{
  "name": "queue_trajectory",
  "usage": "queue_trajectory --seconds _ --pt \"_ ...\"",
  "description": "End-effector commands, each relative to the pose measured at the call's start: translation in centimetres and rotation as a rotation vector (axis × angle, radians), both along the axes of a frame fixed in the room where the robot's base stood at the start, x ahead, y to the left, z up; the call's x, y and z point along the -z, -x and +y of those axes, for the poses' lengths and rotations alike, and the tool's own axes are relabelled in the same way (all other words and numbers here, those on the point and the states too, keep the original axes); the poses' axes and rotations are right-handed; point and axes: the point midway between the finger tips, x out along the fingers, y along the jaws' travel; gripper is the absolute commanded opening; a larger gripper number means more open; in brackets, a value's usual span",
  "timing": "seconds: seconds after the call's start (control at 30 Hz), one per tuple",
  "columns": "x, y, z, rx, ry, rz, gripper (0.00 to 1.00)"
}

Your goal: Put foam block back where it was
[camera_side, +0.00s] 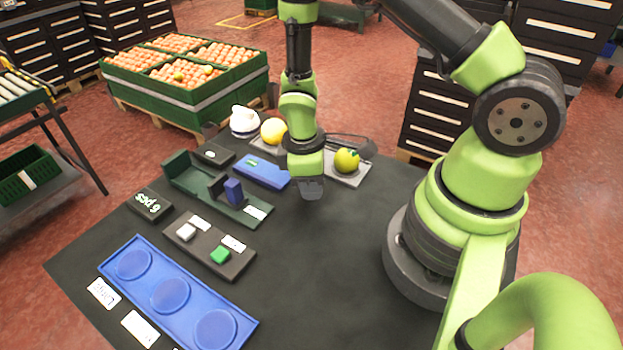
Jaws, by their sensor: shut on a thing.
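My gripper (311,186) points down above the dark table, right of the blue tray. It is shut on a small grey piece, which I take to be the foam block (312,193); the fingers and the piece are hard to tell apart. A dark tray (208,249) with white labels holds a white block (186,231) and a green block (220,255). A green fixture (190,184) has a blue upright piece (233,190) in it.
A long blue tray (190,318) with round recesses lies at front left. A small blue tray (262,173), a dark sign (149,204), a yellow fruit (273,131) and a green-yellow fruit (346,160) are also on the table. The table's right middle (320,270) is clear.

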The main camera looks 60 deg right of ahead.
Motion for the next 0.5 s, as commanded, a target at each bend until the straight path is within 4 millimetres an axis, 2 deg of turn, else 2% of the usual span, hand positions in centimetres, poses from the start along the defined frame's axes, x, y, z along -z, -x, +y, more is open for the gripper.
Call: queue_trajectory --seconds 0.3,0.33,0.43,0.5 --pt "0.23 -0.04 0.01 0.0 -0.001 -0.001 0.01" --pt "0.22 -0.03 0.0 0.0 -0.001 -0.001 0.32" --pt "0.21 -0.03 0.0 0.0 -0.001 -0.001 0.55" --pt "0.21 -0.03 0.0 0.0 -0.001 -0.001 0.55"
